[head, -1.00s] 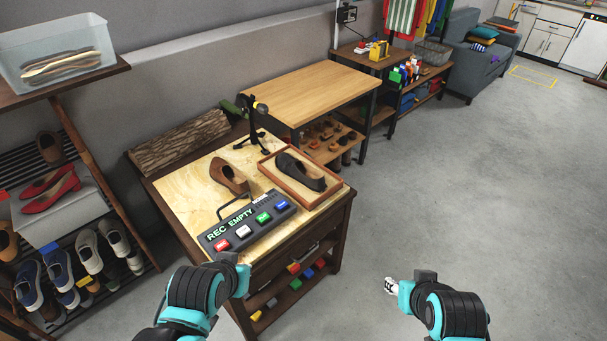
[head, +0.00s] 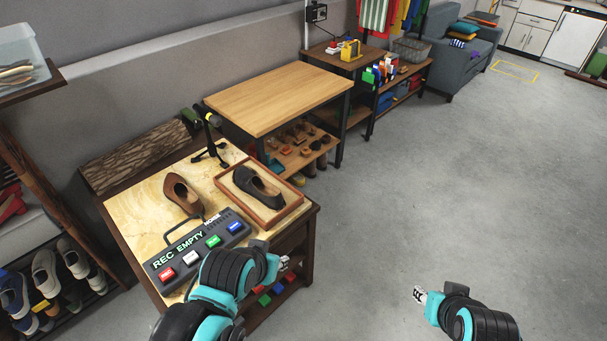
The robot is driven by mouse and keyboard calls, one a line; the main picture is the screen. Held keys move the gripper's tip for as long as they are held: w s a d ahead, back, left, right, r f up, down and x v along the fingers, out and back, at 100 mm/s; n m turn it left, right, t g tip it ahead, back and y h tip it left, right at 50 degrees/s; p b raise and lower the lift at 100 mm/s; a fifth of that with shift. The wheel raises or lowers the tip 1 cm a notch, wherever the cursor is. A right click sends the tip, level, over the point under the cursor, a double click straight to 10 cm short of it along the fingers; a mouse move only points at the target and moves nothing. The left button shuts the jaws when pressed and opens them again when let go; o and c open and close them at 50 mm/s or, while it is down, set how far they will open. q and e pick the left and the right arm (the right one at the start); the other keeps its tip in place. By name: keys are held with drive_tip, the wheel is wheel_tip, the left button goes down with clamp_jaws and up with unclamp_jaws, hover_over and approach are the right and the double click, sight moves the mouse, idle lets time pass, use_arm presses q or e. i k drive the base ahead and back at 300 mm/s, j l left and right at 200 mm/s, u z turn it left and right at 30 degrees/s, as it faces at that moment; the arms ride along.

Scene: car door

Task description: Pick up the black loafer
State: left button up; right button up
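The black loafer (head: 257,186) lies in a shallow wooden tray (head: 291,207) on the near table (head: 128,203). My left gripper (head: 286,264) is at the table's front right edge, in front of the tray and apart from the loafer. Its fingers are small and partly hidden by my arm, so its opening is unclear. My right gripper (head: 419,295) hangs over the floor, well right of the table, with nothing seen in it; its fingers are too small to judge.
A brown shoe (head: 183,195) lies left of the tray. A control box with coloured buttons (head: 199,248) stands at the table's front. A small black stand (head: 212,140), a log (head: 138,156) and a wooden table (head: 280,98) are behind. Floor (head: 430,190) to the right is clear.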

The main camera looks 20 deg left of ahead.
sight(253, 186)
drive_tip(key=i+l+z, duration=0.4)
drive_tip(key=i+z, duration=0.4)
drive_tip(key=i, duration=0.15)
drive_tip(key=i+u, duration=0.35)
drive_tip(key=i+l+u, duration=0.2)
drive_tip(key=i+u, duration=0.3)
drive_tip(key=u, duration=0.3)
drive_tip(key=i+u, duration=0.15)
drive_tip(key=u, duration=0.3)
drive_tip(key=i+u, duration=0.1)
drive_tip(key=u, duration=0.3)
drive_tip(key=l+u, duration=0.15)
drive_tip(key=u, duration=0.3)
drive_tip(key=i+l+u, duration=0.15)
drive_tip(key=u, duration=0.25)
drive_tip(key=i+l+u, duration=0.15)
drive_tip(key=u, duration=0.2)
drive_tip(key=i+l+u, duration=0.15)
drive_tip(key=u, duration=0.25)
drive_tip(key=i+l+u, duration=0.1)
drive_tip(key=l+u, duration=0.25)
